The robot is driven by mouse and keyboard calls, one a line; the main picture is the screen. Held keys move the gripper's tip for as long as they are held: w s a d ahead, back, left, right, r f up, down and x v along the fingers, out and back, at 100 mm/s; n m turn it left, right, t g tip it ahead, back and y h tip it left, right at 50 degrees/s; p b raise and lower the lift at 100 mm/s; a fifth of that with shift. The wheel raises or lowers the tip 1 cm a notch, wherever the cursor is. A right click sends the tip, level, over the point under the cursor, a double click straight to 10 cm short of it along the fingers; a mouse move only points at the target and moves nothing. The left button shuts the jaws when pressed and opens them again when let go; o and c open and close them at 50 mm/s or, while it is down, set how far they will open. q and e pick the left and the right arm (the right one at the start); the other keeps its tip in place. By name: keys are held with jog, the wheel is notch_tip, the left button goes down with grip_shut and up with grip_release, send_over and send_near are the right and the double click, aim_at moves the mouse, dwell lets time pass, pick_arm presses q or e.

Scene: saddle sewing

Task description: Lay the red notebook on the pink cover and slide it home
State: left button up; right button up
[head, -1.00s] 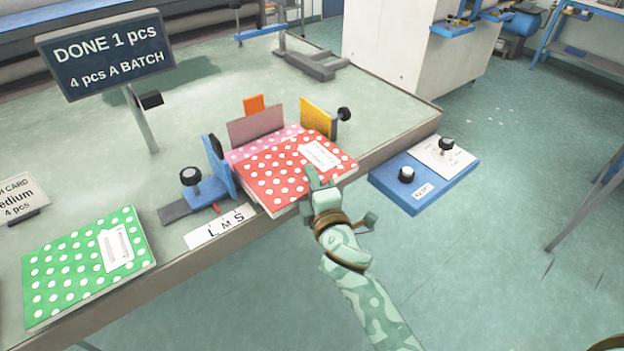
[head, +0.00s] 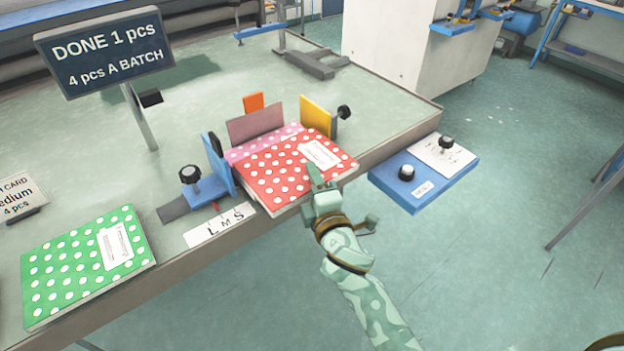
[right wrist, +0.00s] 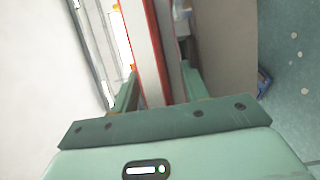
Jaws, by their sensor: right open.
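The red notebook (head: 285,172) with white dots and a white label lies on the pink cover (head: 262,144), between the side guides at the table's front edge. A strip of the pink cover shows behind its far edge. My right gripper (head: 316,182) is at the notebook's near edge, in front of the table. In the right wrist view the notebook's edge (right wrist: 150,60) stands between the open fingers (right wrist: 158,88). I cannot tell whether the fingers touch it. My left gripper is not in view.
A blue guide (head: 218,165) stands left of the notebook, a yellow guide (head: 316,117) right, and a mauve plate (head: 255,125) behind. A green dotted notebook (head: 85,262) lies at the front left. A blue control panel (head: 412,190) with black knobs is at the right.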

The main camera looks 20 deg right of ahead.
jog(key=s+d+p, duration=0.1)
jog(key=s+d, duration=0.2)
jog(key=s, duration=0.6)
jog(key=shift+d, duration=0.15)
dwell(0.7)
dwell(0.4)
